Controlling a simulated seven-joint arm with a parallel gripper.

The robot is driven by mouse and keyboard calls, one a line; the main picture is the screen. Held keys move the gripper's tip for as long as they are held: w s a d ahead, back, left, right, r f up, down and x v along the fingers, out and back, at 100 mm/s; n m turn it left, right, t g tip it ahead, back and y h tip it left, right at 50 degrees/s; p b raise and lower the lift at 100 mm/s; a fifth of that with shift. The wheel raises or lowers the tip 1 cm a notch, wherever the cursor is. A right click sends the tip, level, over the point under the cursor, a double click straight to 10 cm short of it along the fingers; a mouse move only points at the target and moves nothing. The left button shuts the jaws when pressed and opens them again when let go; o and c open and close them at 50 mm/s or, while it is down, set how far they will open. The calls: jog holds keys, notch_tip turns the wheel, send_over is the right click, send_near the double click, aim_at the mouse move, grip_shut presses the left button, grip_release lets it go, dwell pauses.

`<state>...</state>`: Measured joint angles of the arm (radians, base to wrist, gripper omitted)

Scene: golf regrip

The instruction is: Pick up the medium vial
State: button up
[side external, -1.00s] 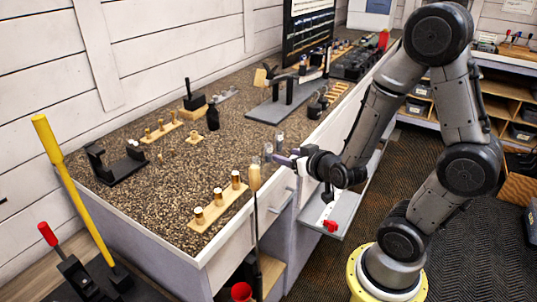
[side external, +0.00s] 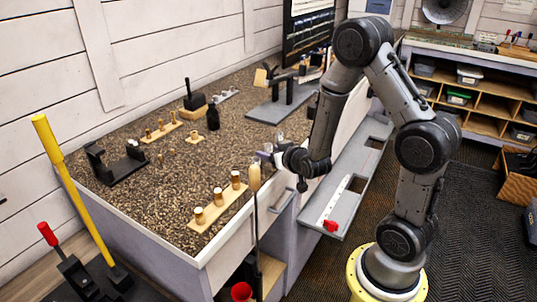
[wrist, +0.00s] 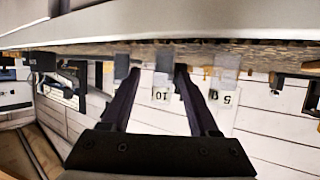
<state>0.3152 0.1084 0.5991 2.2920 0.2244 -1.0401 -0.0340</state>
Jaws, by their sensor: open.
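Several small greyish containers that look like vials hang upside down in the wrist view's tilted picture. One (wrist: 163,62), with a label reading 10 below it, lies in line with the gap between my fingers. Another (wrist: 227,66), by a label reading 5, is to the right, and a third (wrist: 122,66) is by the left finger. I cannot tell for sure which is the medium vial. In the side view a small grey vial (side external: 281,139) shows at the bench edge beside my gripper (side external: 267,155). My gripper is open and empty; its dark fingers (wrist: 158,74) point at the vials.
A wooden rack (side external: 225,208) with three brass-topped cylinders stands on the speckled bench (side external: 165,195) near its front. A grey tray (side external: 347,192) juts from the bench.

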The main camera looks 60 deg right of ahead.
jog(key=shift+x, duration=1.75)
jog(key=shift+a+f, duration=0.1)
jog(key=shift+a, duration=0.05)
jog(key=shift+c, duration=0.2)
grip_shut()
